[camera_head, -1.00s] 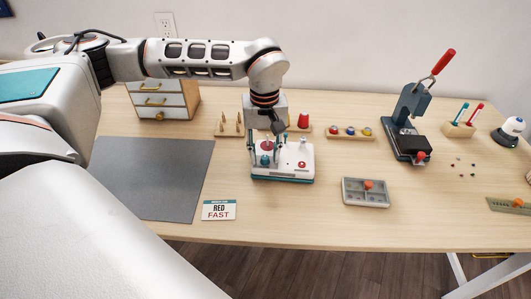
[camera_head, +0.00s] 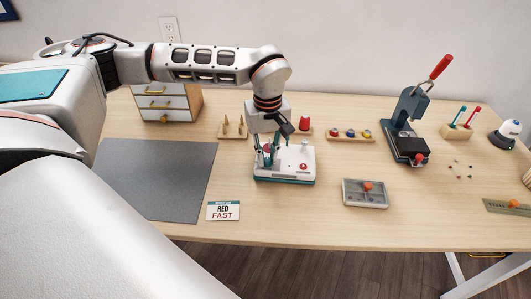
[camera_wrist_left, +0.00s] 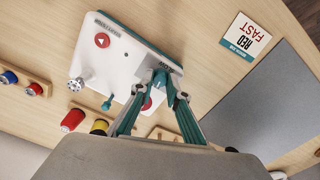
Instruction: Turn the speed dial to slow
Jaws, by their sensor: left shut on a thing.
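In the left wrist view, the fingertips (camera_wrist_left: 165,94) are shut on the teal speed dial (camera_wrist_left: 160,76), at one end of the machine's white top (camera_wrist_left: 120,65). The dial's exact setting is hard to read. My right gripper is not in view.
A red button (camera_wrist_left: 102,40) and a teal lever (camera_wrist_left: 108,103) are on the machine. Spools (camera_wrist_left: 72,120) stand behind it. A grey mat (camera_head: 155,178) lies left, a compartment tray (camera_head: 365,195) front right, and a press (camera_head: 408,125) further right.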

